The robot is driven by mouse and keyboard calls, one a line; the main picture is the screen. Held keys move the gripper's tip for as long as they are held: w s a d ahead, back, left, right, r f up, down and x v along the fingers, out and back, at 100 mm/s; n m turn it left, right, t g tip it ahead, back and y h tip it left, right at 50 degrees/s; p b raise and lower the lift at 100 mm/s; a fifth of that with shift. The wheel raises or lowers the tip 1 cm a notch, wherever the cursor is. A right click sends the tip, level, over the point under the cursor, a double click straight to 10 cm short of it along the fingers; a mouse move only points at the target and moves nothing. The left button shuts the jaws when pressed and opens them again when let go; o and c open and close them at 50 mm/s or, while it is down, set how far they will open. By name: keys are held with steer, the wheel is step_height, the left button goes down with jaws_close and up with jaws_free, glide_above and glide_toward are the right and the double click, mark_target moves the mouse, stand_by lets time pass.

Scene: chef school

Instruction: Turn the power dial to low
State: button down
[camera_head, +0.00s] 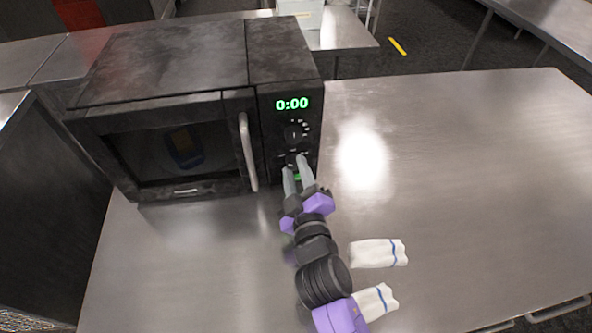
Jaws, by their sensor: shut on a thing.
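A dark microwave (165,75) stands on the steel table, its door shut and its display (292,104) reading 0:00. On its right-hand control panel an upper dial (294,134) is in plain view with white marks around it. My gripper (298,162) reaches the panel just below that dial. Its fingers are closed around a lower control, which looks like the lower dial (291,158); the fingers hide most of it, and its setting cannot be read. A small green light (297,177) shows between the fingers.
The door handle (248,152) stands close left of my gripper. Two folded white cloths with blue stripes (378,253) lie beside my arm. The steel table (470,170) is clear at right.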

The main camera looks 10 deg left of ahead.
steer(key=c, duration=1.1)
jaws_free()
steer(key=shift+o, duration=0.2)
steer(key=shift+s, duration=0.1)
steer(key=b+v, duration=0.1)
steer(key=v, duration=0.6)
steer(key=shift+s, duration=0.25)
steer(key=shift+d, duration=0.15)
